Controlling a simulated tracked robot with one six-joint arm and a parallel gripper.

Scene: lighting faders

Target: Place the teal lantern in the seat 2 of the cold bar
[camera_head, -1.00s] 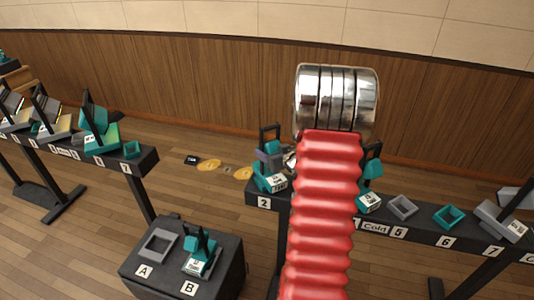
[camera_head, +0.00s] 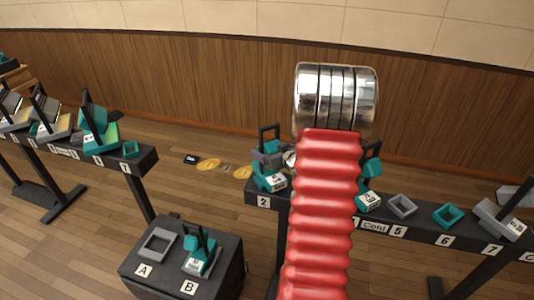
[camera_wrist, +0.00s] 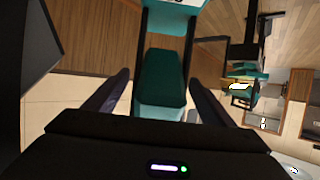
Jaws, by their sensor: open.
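A teal lantern (camera_head: 265,182) with a dark upright handle stands at the seat marked 2, at the left end of the cold bar (camera_head: 325,215). My gripper (camera_head: 272,158) is at its upper body. In the wrist view, the teal lantern (camera_wrist: 160,80) lies between the two fingers of my gripper (camera_wrist: 158,80), with gaps showing on both sides. The fingers are open. The seat under the lantern is hidden, so I cannot tell how fully it sits.
My red arm hides the bar's middle. Another teal lantern (camera_head: 371,170) stands right of it. Seat 5 (camera_head: 402,206) and seat 6 (camera_head: 448,215) are empty; a grey lantern (camera_head: 498,220) is at 7. A black box (camera_head: 170,272) holds an empty seat A and a teal lantern (camera_head: 203,252) at B.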

